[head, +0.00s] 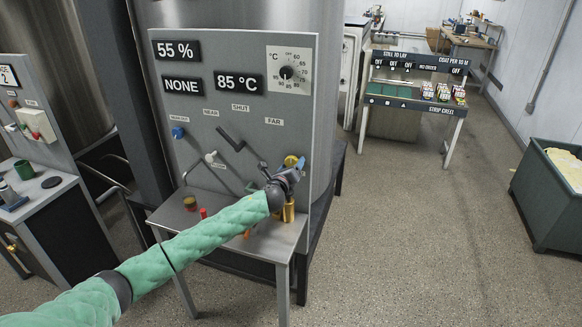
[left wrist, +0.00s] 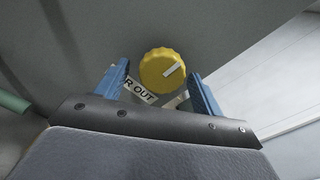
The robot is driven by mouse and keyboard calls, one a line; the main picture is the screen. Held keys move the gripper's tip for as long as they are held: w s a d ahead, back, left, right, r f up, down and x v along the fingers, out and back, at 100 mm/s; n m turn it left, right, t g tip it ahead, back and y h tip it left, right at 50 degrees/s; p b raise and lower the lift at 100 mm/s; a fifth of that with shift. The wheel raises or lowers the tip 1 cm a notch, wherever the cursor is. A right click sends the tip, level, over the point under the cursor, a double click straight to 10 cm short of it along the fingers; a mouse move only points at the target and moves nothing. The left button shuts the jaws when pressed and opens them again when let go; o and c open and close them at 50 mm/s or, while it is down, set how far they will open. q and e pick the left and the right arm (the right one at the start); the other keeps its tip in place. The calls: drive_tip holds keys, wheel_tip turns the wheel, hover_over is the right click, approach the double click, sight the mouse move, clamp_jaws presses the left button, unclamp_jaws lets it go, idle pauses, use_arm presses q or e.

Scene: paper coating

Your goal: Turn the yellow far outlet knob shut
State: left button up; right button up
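The yellow far outlet knob (head: 291,161) is on the grey control panel (head: 225,105), at its lower right below the FAR label. In the left wrist view the knob (left wrist: 163,69) is round and ridged, with a pale pointer mark slanting toward the right. My left gripper (head: 284,181) is at the panel just below the knob. In the left wrist view its blue fingers (left wrist: 157,72) are apart on either side of the knob, with visible gaps; I see no contact. A label reading "R OUT" (left wrist: 140,90) is partly hidden by a finger. My right gripper is out of view.
A blue knob (head: 178,132), a dark lever (head: 231,138) and a pale-knobbed lever (head: 210,158) are on the same panel. A metal shelf (head: 255,238) with a jar (head: 190,203) and a small red item (head: 203,213) juts out below.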

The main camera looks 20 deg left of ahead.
use_arm(q)
drive_tip(key=s+b, duration=0.3)
drive_tip(key=s, duration=0.4)
drive_tip(key=shift+s+a, duration=0.15)
drive_tip(key=shift+s, duration=0.25)
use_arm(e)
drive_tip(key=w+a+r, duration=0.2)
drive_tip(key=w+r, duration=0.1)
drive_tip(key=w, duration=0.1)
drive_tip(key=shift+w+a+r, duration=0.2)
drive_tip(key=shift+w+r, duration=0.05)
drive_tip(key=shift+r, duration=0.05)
